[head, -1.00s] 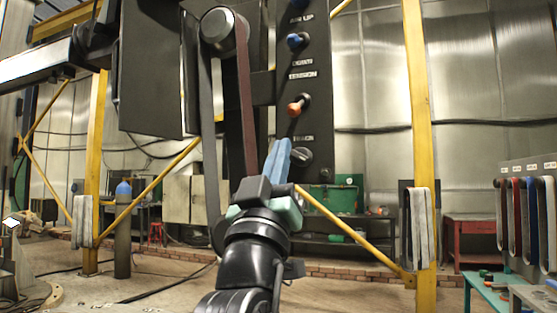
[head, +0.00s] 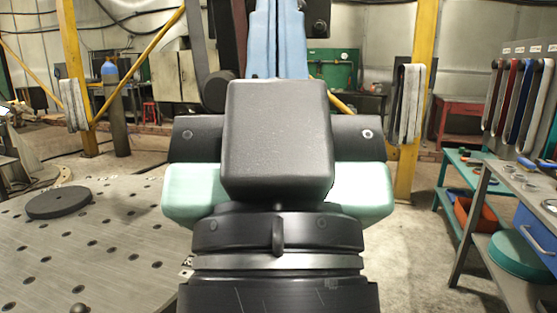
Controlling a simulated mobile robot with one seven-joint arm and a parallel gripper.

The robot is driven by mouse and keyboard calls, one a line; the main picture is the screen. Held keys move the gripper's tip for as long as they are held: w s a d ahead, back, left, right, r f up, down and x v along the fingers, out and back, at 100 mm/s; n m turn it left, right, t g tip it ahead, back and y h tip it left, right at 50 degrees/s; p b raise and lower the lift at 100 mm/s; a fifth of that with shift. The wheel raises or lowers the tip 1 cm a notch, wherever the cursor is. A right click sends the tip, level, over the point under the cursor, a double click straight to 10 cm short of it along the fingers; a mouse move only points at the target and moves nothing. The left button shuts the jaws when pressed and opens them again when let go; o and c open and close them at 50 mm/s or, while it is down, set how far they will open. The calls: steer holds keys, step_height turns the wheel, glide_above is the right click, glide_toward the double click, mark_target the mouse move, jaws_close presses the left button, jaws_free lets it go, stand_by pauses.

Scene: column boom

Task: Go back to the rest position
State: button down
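My gripper (head: 278,18) shows in the head view at the top centre, seen from behind. Its two long blue fingers lie side by side with only a thin line between them. They point up and away, and their tips reach the top edge of the picture. I see nothing held between them. The dark wrist block and pale green housings of my arm fill the middle of the view. They hide much of what stands behind.
A round metal table (head: 125,235) with holes, bearing a black disc (head: 58,203), lies left. A grey bench (head: 478,220) and hanging belts (head: 513,100) stand right. Yellow posts (head: 411,125) rise behind. A belt machine (head: 216,90) is partly hidden behind my gripper.

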step_height(320, 180, up, 19)
steer(key=p, duration=1.8)
steer(key=shift+w+r, duration=0.15)
